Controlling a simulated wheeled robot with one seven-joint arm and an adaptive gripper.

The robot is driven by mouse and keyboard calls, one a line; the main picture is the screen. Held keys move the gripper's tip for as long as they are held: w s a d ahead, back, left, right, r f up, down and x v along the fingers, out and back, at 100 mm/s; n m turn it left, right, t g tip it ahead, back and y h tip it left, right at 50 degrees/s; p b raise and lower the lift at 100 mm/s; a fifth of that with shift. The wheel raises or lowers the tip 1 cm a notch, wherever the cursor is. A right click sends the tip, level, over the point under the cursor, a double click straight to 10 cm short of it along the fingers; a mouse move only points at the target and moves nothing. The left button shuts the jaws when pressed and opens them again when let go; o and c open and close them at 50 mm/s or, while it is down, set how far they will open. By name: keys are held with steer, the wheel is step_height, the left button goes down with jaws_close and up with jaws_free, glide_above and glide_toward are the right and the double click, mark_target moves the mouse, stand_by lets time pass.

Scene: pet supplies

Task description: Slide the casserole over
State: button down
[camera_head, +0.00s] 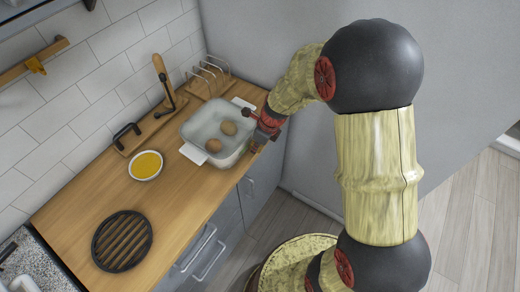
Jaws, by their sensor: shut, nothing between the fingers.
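The casserole (197,130) is a pale, translucent-looking rectangular dish with white handles at two ends. It stands on the wooden counter (180,205) near the counter's right end. Two brown round items (220,136) lie inside it. My gripper (254,128) is at the casserole's right side, close to its far right handle and rim. The fingers are small and dark here, and they are shut with nothing between them. I cannot tell whether the gripper touches the casserole.
A bowl of yellow contents (146,165) stands left of the casserole. A round black slatted trivet (122,241) lies nearer. A wooden board with a black handle (148,128) and a wire rack (207,78) stand along the wall. Counter between bowl and trivet is clear.

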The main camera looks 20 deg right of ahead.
stand_by(0.3)
steer(key=shift+w+a+r+p, duration=0.15)
steer(key=shift+w+a+p, duration=0.1)
steer(key=shift+p, duration=0.2)
steer(key=w+a+p, duration=0.6)
steer(key=p, duration=0.1)
steer(key=shift+w, duration=0.3)
steer(key=shift+d, duration=0.1)
